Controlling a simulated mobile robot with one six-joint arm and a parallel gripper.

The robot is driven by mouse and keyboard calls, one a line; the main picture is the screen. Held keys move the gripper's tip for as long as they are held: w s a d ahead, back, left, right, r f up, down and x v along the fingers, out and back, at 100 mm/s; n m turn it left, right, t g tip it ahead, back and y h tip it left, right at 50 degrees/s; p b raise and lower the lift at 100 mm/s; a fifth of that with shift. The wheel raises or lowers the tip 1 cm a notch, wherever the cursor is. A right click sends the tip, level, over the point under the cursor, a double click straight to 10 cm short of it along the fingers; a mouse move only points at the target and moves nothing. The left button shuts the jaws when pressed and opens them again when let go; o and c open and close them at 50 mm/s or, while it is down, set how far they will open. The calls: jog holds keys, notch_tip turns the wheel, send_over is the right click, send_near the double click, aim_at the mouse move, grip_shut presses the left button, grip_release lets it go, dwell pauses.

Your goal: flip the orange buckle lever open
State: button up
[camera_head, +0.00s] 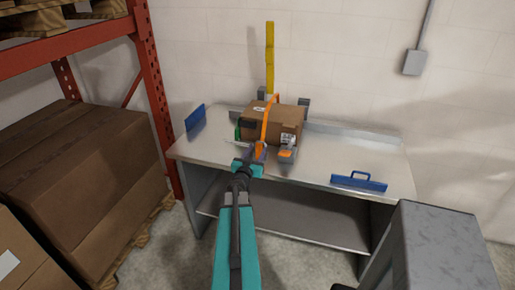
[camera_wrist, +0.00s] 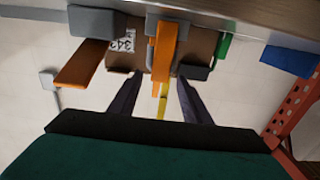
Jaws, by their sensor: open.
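A cardboard box (camera_head: 290,121) sits on the metal bench, with an orange strap (camera_head: 268,118) over it. The orange buckle lever (camera_head: 260,150) is at the box's near face, at the low end of the strap. In the wrist view the lever (camera_wrist: 164,48) lies at the upper middle, in a grey buckle body. My gripper (camera_head: 248,164) is close in front of it. In the wrist view my two dark fingers (camera_wrist: 159,84) are open, one on each side of the lever's line. I cannot tell whether either finger touches it.
A grey block with an orange bar (camera_head: 287,154) stands just right of the lever; its bar (camera_wrist: 80,66) juts toward me. A yellow post (camera_head: 270,58) rises behind. The bench's right half is mostly clear.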

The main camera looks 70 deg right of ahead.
jog(key=shift+w+d+p, duration=0.1)
jog(key=shift+d+p, duration=0.2)
jog(key=shift+d, duration=1)
